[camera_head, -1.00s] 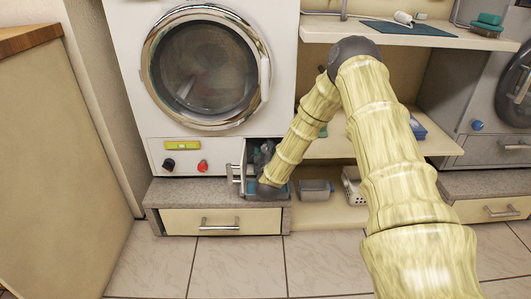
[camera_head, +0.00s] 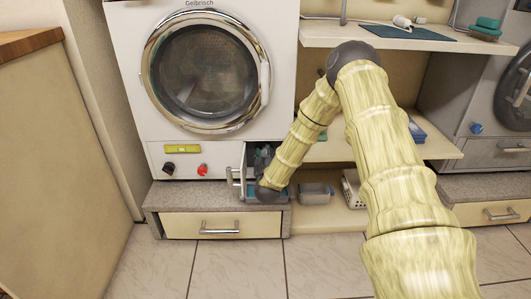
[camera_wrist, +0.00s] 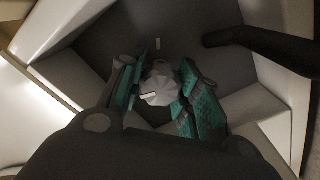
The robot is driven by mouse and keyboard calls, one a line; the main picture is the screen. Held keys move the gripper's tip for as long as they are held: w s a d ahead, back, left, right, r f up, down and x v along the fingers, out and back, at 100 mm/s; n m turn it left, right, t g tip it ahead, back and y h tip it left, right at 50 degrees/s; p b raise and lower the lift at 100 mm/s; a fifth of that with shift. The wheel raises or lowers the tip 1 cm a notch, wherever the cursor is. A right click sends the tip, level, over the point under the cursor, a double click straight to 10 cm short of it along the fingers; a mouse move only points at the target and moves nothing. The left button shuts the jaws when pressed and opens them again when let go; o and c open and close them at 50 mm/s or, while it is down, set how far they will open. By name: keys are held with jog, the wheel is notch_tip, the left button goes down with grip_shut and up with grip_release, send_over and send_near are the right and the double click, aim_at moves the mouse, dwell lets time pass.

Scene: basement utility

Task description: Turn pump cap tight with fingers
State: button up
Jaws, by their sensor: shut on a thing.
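The pump cap (camera_wrist: 160,88) is a light grey, ribbed round knob in the wrist view, inside a dark recess. My gripper (camera_wrist: 158,92) has its two teal-padded fingers on either side of the cap and is shut on it. A small pale mark shows on the wall just above the cap. In the head view my gripper (camera_head: 263,160) is inside the open compartment (camera_head: 252,150) at the washer's lower right. The cap is hidden there by my wrist and the compartment edge. I cannot tell how tight the cap sits.
The open hatch door with its handle (camera_head: 233,178) stands left of my wrist. A dark hose (camera_wrist: 265,45) crosses the recess at upper right. The washer (camera_head: 205,75) stands on a plinth with a drawer (camera_head: 220,226). A grey container (camera_head: 317,194) and white basket (camera_head: 352,188) sit to the right.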

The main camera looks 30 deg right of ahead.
jog(key=m+p, duration=0.3)
jog(key=shift+r+m, duration=0.2)
jog(key=shift+m, duration=0.1)
jog(key=m+p, duration=0.3)
jog(key=m, duration=0.3)
jog(key=shift+f, duration=0.15)
jog(key=m+p, duration=0.1)
jog(key=m, duration=0.4)
jog(key=shift+m+p, duration=0.35)
jog(key=shift+m, duration=0.05)
jog(key=m, duration=0.5)
jog(key=shift+f, duration=0.1)
jog(key=shift+m, duration=0.3)
jog(key=o, duration=1.1)
jog(key=shift+d, duration=0.1)
jog(key=shift+c, duration=0.2)
